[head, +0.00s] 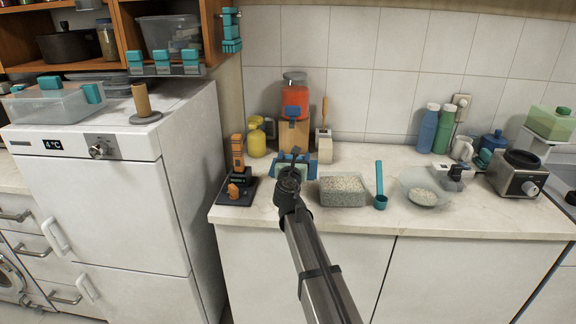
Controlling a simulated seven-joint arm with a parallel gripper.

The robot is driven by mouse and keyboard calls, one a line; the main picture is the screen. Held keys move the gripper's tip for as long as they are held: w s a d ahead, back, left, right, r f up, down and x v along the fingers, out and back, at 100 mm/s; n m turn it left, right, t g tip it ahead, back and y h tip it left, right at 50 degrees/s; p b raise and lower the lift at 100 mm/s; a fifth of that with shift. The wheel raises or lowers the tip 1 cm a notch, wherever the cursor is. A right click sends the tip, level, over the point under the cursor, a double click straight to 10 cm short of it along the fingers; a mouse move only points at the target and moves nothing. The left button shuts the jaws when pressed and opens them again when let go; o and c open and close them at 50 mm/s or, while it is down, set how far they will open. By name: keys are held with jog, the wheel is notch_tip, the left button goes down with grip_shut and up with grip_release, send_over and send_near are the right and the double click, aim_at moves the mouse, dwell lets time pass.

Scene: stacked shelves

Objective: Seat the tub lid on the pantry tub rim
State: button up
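A clear rectangular tub (343,190) filled with pale grains stands open on the counter, and I take it for the pantry tub. Its top shows no lid. My arm reaches up from the bottom of the head view, and my gripper (292,164) is at the counter, left of this tub.
Left of my gripper stands a black and orange device (238,185). Behind are a red-filled jar (295,96) on a wooden block and a yellow jar (256,140).

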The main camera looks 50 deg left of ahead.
jog(key=w+d+r+m+t+h, duration=0.2)
jog(key=w+d+r, duration=0.1)
jog(key=w+d, duration=1.15)
jog(key=shift+s+a+r+n+g+y, duration=0.35)
jog(key=shift+s+a+n+g+y, duration=0.4)
jog(key=shift+g, duration=0.05)
jog(key=shift+s+a+r+n+g+y, duration=0.3)
jog(key=shift+s+a+n+g+y, duration=0.4)
jog(key=shift+a+n+g+y, duration=0.1)
jog(key=shift+r, duration=0.15)
jog(key=shift+f, duration=2.9)
jog(key=shift+f, duration=1.15)
jog(key=o, duration=1)
